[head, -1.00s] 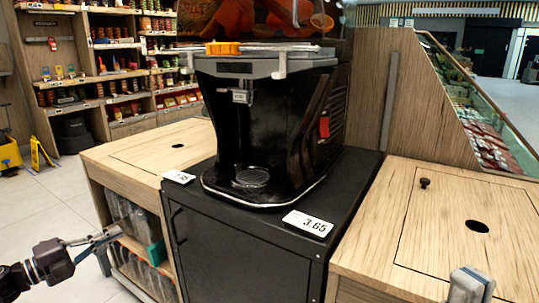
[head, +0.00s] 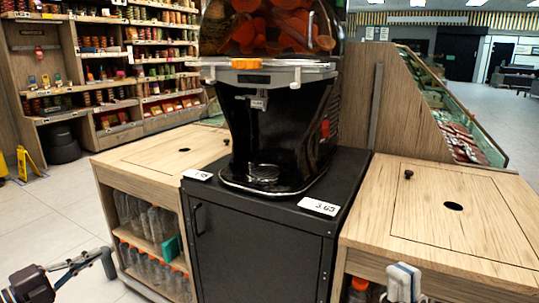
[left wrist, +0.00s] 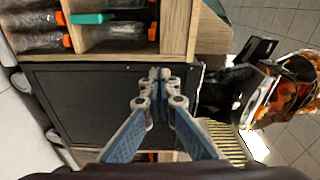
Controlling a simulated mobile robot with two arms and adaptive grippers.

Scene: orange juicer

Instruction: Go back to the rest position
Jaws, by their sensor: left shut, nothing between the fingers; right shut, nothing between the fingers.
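The black orange juicer (head: 285,135), with oranges behind its clear top, stands on a black cabinet (head: 255,250). It also shows sideways at the right of the left wrist view (left wrist: 265,90). My left gripper (head: 108,262) is at the lower left, in front of the bottle shelves and apart from them. In the left wrist view its fingers (left wrist: 160,75) meet in front of the black cabinet door, with nothing between them. My right gripper (head: 404,278) is at the bottom edge, in front of the right counter. It is shut and empty, and partly cut off.
A wooden counter (head: 165,152) with bottles (head: 150,220) on its shelves stands left of the cabinet. Another wooden counter (head: 470,205) with a round hole stands at the right. Stocked shelves (head: 100,60) are behind. Tiled floor is open at the left.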

